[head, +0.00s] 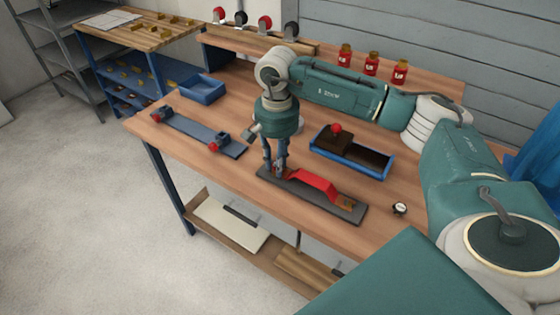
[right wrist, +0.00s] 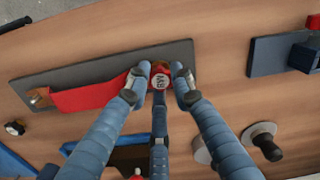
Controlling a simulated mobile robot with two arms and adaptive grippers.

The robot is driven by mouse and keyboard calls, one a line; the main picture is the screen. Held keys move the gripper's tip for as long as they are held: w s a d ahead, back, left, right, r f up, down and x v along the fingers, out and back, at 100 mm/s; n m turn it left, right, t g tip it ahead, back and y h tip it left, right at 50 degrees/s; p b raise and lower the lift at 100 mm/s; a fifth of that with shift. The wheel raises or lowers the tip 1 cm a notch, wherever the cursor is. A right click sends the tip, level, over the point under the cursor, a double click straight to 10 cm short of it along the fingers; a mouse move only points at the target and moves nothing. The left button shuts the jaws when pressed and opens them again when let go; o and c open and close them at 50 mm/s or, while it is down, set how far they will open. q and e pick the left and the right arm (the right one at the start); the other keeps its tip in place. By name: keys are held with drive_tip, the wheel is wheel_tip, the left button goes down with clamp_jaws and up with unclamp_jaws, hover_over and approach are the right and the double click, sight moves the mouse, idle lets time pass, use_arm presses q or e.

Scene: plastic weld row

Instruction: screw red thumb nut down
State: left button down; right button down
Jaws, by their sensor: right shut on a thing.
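The red thumb nut (right wrist: 160,81), with a pale marked top, sits at one end of a dark grey plate (head: 330,205). In the right wrist view the plate (right wrist: 110,67) carries a long red part (right wrist: 92,98) that runs up to the nut. The red part also shows in the head view (head: 315,183). My right gripper (head: 276,166) points down at the plate's left end. In the right wrist view its fingertips (right wrist: 160,86) are shut on the nut from both sides. In the head view the fingers mostly hide the nut. My left gripper is not in view.
A blue tray (head: 375,170) with a brown block and red knob stands behind the plate. A blue-grey fixture (head: 190,131) with red knobs lies at left, near a blue bin (head: 203,89). A small round dial (head: 400,208) lies right of the plate. Red jars (head: 371,64) stand behind.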

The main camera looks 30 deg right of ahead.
drive_tip(key=m, duration=0.5)
drive_tip(key=shift+a+f, duration=0.1)
drive_tip(key=shift+f, duration=0.2)
drive_tip(key=m+p, duration=0.1)
drive_tip(key=m, duration=0.3)
drive_tip(key=shift+a+m, duration=0.1)
drive_tip(key=shift+m, duration=0.2)
drive_tip(key=m, duration=0.2)
drive_tip(key=shift+s+a+r+m, duration=0.1)
drive_tip(key=shift+m, duration=0.3)
drive_tip(key=m+p, duration=0.1)
drive_tip(key=m, duration=0.2)
drive_tip(key=shift+a, duration=0.15)
drive_tip(key=m, duration=0.2)
drive_tip(key=shift+m+p, duration=0.3)
drive_tip(key=shift+a+m, duration=0.1)
drive_tip(key=shift+m, duration=0.7)
drive_tip(key=c, duration=1.5)
unclamp_jaws()
drive_tip(key=shift+c, duration=0.2)
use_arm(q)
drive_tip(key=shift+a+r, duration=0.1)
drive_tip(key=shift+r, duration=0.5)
use_arm(e)
drive_tip(key=shift+w+a+r, duration=0.1)
drive_tip(key=shift+w+a, duration=0.05)
drive_tip(key=shift+w, duration=0.1)
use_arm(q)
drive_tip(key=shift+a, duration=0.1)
